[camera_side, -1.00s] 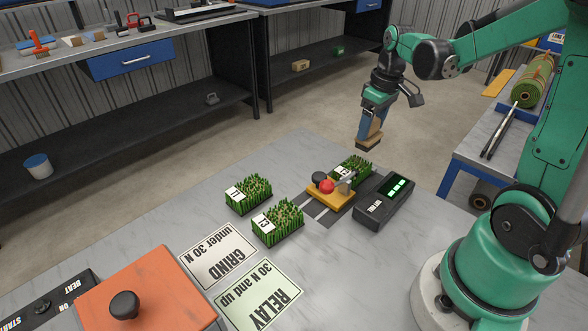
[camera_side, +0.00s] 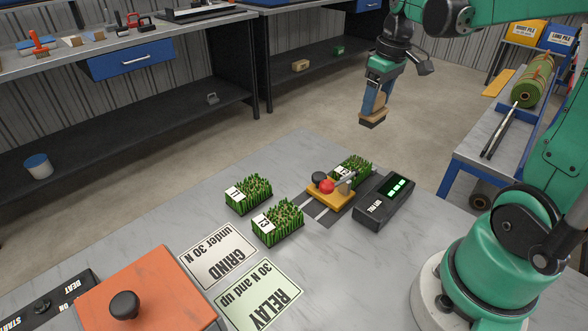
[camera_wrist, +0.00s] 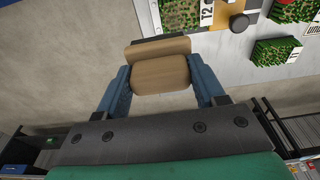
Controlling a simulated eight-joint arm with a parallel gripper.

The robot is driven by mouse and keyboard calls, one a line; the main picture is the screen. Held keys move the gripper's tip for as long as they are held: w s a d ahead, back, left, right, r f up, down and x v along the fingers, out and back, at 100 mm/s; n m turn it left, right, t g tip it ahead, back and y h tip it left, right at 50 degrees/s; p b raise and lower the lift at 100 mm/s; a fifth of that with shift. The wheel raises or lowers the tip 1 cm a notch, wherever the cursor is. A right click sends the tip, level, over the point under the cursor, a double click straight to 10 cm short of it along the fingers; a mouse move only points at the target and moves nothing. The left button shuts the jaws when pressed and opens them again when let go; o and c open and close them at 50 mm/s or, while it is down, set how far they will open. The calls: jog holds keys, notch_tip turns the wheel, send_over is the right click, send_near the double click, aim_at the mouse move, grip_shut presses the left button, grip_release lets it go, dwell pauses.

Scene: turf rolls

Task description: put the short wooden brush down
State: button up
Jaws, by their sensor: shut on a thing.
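The short wooden brush (camera_side: 375,112) is held in my gripper (camera_side: 376,98), with its dark bristle side facing down. My gripper is shut on it, and the brush is in the air past the far edge of the marble table, well above the floor. In the wrist view the brush (camera_wrist: 160,72) shows as a tan block between the two blue fingers of my gripper (camera_wrist: 162,85). Nothing touches its underside in the side view.
Turf pieces (camera_side: 248,196) and (camera_side: 278,224), a yellow clamp fixture (camera_side: 330,196) and a black readout box (camera_side: 385,202) stand on the marble table (camera_side: 300,150). A bench (camera_side: 70,62) with tools stands at the back left. A side table (camera_side: 480,150) holds a green roll (camera_side: 533,82).

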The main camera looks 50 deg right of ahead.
jog(key=w+a+r, duration=0.3)
jog(key=w+r, duration=0.1)
jog(key=w, duration=0.3)
jog(key=w+a+r, duration=0.3)
jog(key=w+r, duration=0.1)
jog(key=w, duration=0.3)
jog(key=f, duration=1.9)
jog(key=shift+s+d+f, duration=0.15)
jog(key=shift+s+f, duration=0.05)
jog(key=shift+f, duration=0.15)
jog(key=o, duration=1.3)
jog(key=shift+f, duration=0.1)
jog(key=shift+o, duration=0.2)
